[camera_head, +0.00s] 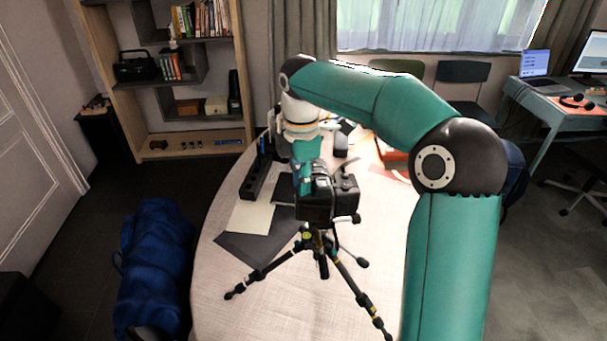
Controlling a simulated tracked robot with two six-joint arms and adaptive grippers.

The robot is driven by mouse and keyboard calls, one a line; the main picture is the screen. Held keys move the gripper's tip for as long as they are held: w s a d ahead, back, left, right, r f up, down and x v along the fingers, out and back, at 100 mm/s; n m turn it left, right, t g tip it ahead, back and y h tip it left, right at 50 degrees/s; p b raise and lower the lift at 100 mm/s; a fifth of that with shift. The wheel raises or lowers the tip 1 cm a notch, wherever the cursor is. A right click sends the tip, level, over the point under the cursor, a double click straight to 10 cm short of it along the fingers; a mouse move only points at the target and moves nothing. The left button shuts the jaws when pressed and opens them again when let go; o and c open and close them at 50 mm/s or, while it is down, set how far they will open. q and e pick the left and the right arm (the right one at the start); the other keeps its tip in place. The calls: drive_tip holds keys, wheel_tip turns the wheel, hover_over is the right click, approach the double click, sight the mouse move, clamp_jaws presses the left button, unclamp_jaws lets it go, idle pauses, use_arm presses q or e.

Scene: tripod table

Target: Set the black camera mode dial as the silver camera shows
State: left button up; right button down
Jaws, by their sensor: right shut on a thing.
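A black camera (327,206) sits on a black tripod (315,246) standing on the round table. My right arm comes in from the right, arches over and reaches down behind the camera. My right gripper (308,178) is at the upper left of the black camera and is shut on a part of it; its fingertips are mostly hidden. The mode dial is too small or too covered to make out. I cannot pick out the silver camera for certain. My left gripper is not in view.
The table (240,306) has a pale cloth, with a black power strip (254,180) and dark and cream sheets (250,218) left of the tripod. An orange-red item (391,157) lies behind my arm. A blue bag (155,262) is on the floor.

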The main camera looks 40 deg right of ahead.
drive_tip(key=c, duration=1.1)
unclamp_jaws()
drive_tip(key=shift+r, duration=0.1)
wheel_tip(320, 180, up, 12)
drive_tip(key=shift+f, duration=0.15)
